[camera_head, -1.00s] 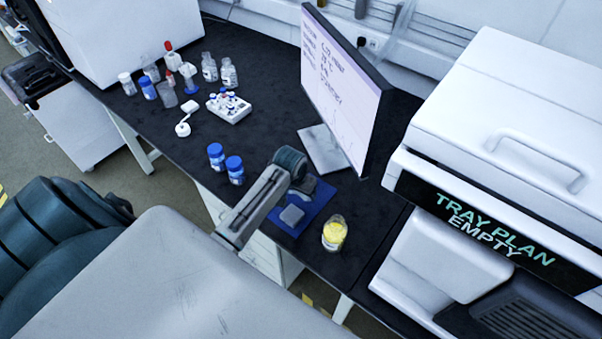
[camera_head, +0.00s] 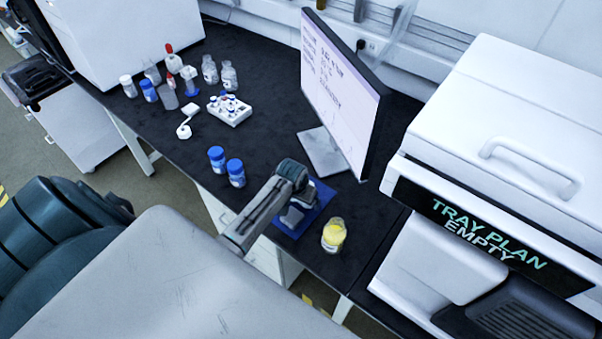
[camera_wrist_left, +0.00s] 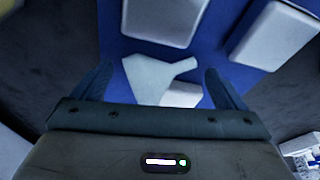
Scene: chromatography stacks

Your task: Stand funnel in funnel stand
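In the left wrist view a pale, translucent funnel (camera_wrist_left: 153,75) lies on its side on a blue mat (camera_wrist_left: 112,45), its wide mouth to the left and its stem to the right. My left gripper (camera_wrist_left: 160,85) is open above it, with one finger on each side of the funnel. In the head view my left gripper (camera_head: 296,198) is over the blue mat (camera_head: 318,208) and hides much of it, including the funnel. I cannot tell for certain which object is the funnel stand. My right gripper is not in view.
White blocks (camera_wrist_left: 272,35) lie on the mat near the funnel. A jar of yellow contents (camera_head: 334,236) stands right of the mat. Two blue-capped bottles (camera_head: 235,173) stand to its left. A monitor (camera_head: 338,95) stands behind. A white vial rack (camera_head: 229,109) is farther left.

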